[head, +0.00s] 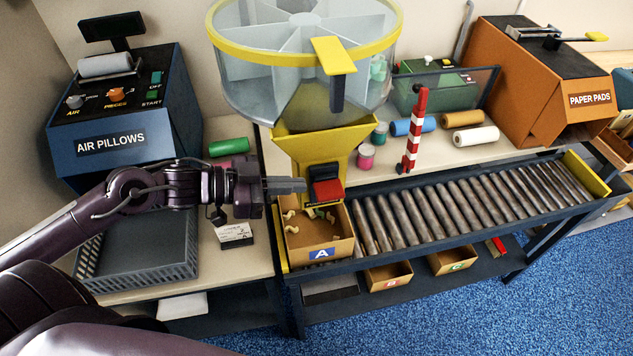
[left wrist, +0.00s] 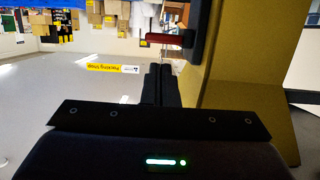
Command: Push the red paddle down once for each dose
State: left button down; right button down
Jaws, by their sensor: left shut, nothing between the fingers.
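The red paddle (head: 328,190) sticks out from the front of the yellow dispenser (head: 308,149), under its black housing. In the left wrist view the red paddle (left wrist: 169,39) shows as a flat bar just beyond my fingertips. My left gripper (head: 303,185) is shut and empty, its tips close to the left side of the paddle. I cannot tell whether they touch. The same gripper shows in the left wrist view (left wrist: 160,68). Below the paddle, carton A (head: 320,252) holds several pale packing pieces (head: 292,226). My right gripper is not in view.
A roller conveyor (head: 460,210) runs right from carton A, with a red-and-white striped post (head: 413,140) behind it. The blue air pillows machine (head: 125,120) and a grey crate (head: 140,262) stand left. Cartons B (head: 390,276) and C (head: 452,260) sit on the lower shelf.

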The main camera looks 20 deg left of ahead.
aim_at(316, 192)
pick_arm(q)
jog(key=shift+p+x, duration=0.3)
jog(key=shift+x, duration=2.25)
